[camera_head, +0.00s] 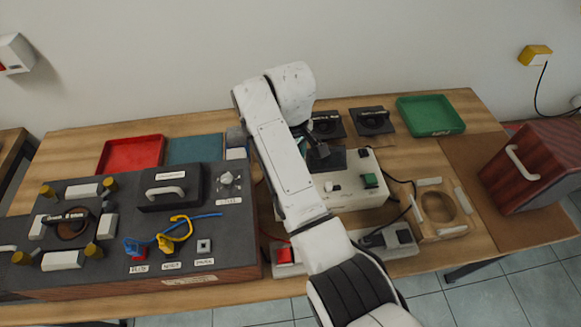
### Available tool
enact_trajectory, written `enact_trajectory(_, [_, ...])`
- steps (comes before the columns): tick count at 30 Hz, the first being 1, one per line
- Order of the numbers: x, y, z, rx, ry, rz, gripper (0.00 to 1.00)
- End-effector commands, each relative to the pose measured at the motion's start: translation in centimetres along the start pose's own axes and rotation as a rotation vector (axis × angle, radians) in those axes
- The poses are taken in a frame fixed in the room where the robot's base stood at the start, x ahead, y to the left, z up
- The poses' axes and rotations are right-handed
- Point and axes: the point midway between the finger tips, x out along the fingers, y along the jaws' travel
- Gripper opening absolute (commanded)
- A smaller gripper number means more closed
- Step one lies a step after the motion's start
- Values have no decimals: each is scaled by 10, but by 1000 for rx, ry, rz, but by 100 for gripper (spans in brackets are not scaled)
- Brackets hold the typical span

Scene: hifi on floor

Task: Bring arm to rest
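My arm reaches from the bottom of the view up over the middle of the wooden table (320,292), bends at its elbow near the back edge, and comes down again. My gripper (318,152) is a small dark shape behind the arm, over the back middle of the table, close to a black block and a white device (345,190) with a green button. The arm covers part of it. I cannot tell whether its fingers are open or shut, or whether they touch anything.
A dark console (215,262) with handles, knobs and blue and yellow cables fills the left. A red tray (132,153), a blue-grey mat (194,149) and a green tray (430,115) lie at the back. A reddish wooden box (537,165) with a white handle stands at the right.

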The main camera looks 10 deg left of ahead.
Motion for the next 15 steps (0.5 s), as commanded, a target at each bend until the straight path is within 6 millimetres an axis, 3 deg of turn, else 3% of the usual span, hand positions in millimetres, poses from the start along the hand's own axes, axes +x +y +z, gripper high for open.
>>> enact_trajectory(15, [-6, 0, 0, 0, 0, 0, 59])
